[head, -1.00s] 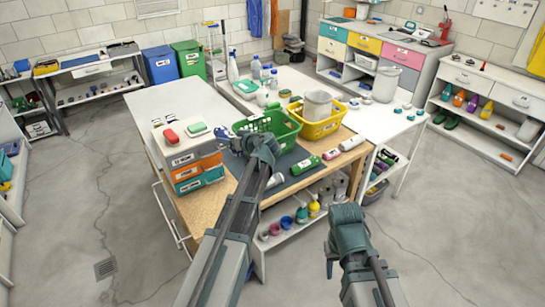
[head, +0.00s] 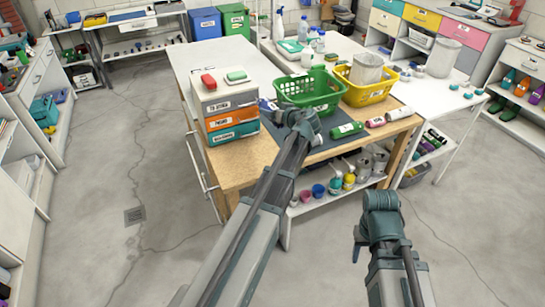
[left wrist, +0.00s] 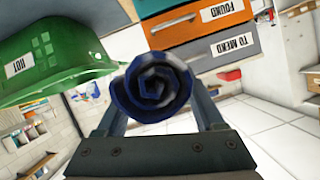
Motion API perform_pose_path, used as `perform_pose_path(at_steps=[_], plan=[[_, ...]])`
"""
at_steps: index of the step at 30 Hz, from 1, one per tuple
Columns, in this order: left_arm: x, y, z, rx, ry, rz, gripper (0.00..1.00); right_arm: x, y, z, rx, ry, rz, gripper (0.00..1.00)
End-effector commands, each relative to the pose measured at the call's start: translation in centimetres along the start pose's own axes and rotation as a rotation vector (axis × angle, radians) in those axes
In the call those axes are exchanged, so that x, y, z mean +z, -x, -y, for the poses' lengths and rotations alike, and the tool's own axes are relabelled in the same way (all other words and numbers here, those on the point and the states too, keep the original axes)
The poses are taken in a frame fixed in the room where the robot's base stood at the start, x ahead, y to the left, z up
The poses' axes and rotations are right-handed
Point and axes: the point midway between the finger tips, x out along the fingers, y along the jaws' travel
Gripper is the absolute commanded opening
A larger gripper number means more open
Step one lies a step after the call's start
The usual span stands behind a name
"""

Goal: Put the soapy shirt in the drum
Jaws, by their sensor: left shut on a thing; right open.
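My left gripper (head: 303,122) is over the workbench, in front of the green basket (head: 322,103). In the left wrist view its two fingers (left wrist: 160,115) are shut on a rolled dark blue cloth (left wrist: 152,88) with pale streaks, seen end-on. The cloth may be the shirt; the arm hides most of it in the head view. My right gripper (head: 360,243) is low in front of the bench over the floor, open and empty. I cannot make out a drum in these views.
A label-fronted drawer stack (head: 228,115) stands left of my left gripper. A yellow basket (head: 366,88) with a grey bucket (head: 367,68) is right of the green one. The floor at left (head: 95,200) is clear.

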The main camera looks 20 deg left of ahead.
Motion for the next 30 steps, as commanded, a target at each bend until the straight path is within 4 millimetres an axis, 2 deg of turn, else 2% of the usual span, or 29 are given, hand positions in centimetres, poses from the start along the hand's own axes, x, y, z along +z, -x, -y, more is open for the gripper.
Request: perform_pose_path(at_steps=[1, 18, 22, 30], plan=[[1.7, -0.7, -0.5, 0.000, 0.000, 0.000, 0.05, -0.1, -1.9, 0.2, 0.000, 0.000, 0.000, 0.50], [10.6, -4.4, -3.0, 0.000, 0.000, 0.000, 0.05, -0.7, -11.8, 1.1, 0.000, 0.001, 0.000, 0.50], [11.8, -4.9, -3.3, 0.000, 0.000, -0.001, 0.05, -0.8, -13.1, 1.3, 0.000, 0.001, 0.000, 0.50], [12.0, -5.0, -3.4, 0.000, 0.000, 0.000, 0.05, -0.8, -13.4, 1.3, 0.000, 0.001, 0.000, 0.50]])
